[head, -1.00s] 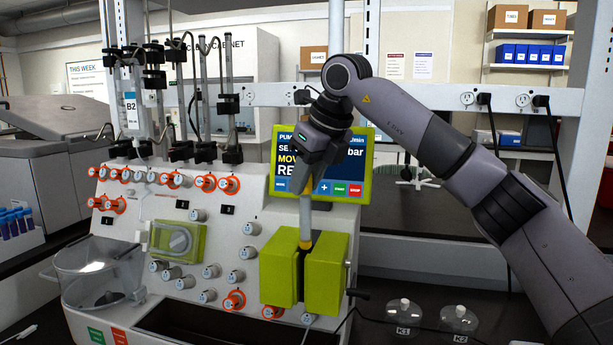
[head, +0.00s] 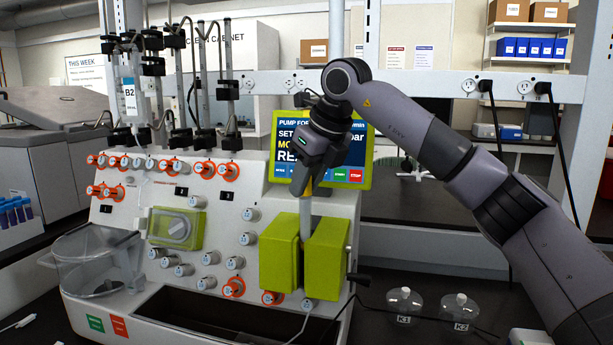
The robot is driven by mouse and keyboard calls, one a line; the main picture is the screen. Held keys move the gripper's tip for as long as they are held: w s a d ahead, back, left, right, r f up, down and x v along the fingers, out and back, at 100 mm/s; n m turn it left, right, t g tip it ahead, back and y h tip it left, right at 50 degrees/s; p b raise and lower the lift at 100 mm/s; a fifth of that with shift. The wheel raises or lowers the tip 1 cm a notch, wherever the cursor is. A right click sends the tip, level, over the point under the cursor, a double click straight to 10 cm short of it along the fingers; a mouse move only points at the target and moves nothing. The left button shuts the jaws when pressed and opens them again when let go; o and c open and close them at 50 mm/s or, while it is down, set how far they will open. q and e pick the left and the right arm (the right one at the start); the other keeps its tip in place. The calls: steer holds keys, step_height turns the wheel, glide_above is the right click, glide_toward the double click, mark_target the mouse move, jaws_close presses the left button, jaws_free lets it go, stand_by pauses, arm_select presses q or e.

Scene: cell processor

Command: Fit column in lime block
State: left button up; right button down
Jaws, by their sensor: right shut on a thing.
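The column (head: 306,214) is a slim grey tube, held upright below my right gripper (head: 300,188). My right gripper is shut on its upper part, with a bit of yellow showing at the fingers. The lime block (head: 280,262) stands at the front of the white machine as two halves with a gap between them. The column's lower part goes down into this gap. Its lower end is hidden by the halves, so I cannot tell how it is seated. My left gripper is not in view.
The white machine (head: 245,185) carries several knobs and a lime-framed screen (head: 355,150) close behind my right gripper. Two clear bottles, K1 (head: 403,304) and K2 (head: 458,311), stand on the dark bench at right.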

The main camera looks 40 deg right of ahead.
mark_target(310, 209)
steer(key=shift+f+b, duration=1.85)
steer(key=shift+f, duration=1.75)
steer(key=shift+r, duration=0.1)
steer(key=c, duration=0.8)
jaws_free()
steer(key=v, duration=0.6)
steer(key=shift+r, duration=0.15)
steer(key=shift+s+r, duration=0.25)
steer(key=shift+r, duration=0.1)
